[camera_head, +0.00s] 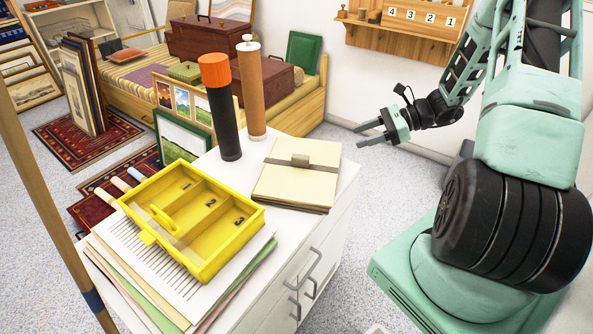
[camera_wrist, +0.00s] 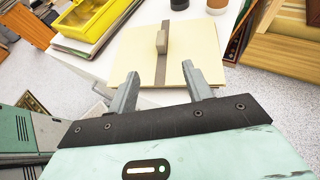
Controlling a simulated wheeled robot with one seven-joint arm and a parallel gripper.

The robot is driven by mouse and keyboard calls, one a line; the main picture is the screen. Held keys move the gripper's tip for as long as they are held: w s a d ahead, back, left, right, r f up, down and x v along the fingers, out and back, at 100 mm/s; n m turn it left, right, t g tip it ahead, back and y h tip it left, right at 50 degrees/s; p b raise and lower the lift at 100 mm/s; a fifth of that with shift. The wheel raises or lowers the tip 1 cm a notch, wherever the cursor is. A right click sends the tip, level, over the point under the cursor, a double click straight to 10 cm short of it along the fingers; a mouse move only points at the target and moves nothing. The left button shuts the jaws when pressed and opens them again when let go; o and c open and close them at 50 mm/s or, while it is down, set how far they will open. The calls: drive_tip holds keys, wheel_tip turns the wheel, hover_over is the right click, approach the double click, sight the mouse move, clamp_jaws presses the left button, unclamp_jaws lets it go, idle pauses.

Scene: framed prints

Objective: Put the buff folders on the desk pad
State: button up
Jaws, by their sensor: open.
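The buff folders (camera_head: 283,186) lie flat as a stack on the white cabinet top, with a grey-brown band around them and a small block-like grip on top. In the wrist view the buff folders (camera_wrist: 130,60) lie beyond my fingers, with the grip roughly between the fingertips in the picture. My gripper (camera_head: 362,133) is open and empty, to the right of the folders and apart from them. Its two spread fingers also show in the wrist view (camera_wrist: 160,76). I cannot make out a desk pad in either view.
A yellow tray (camera_head: 195,262) with numbered compartments sits on papers left of the folders. An orange-capped black tube (camera_head: 223,110) and a brown tube (camera_head: 252,90) stand behind them. A wooden wall shelf (camera_head: 400,35) is at the back. Speckled floor (camera_head: 375,205) is open right of the cabinet.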

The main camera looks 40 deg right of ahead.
sight(301, 156)
drive_tip(key=x, duration=1.6)
drive_tip(key=shift+a+f, duration=0.2)
drive_tip(key=shift+a, duration=0.1)
clamp_jaws()
drive_tip(key=shift+r, duration=0.1)
idle(0.6)
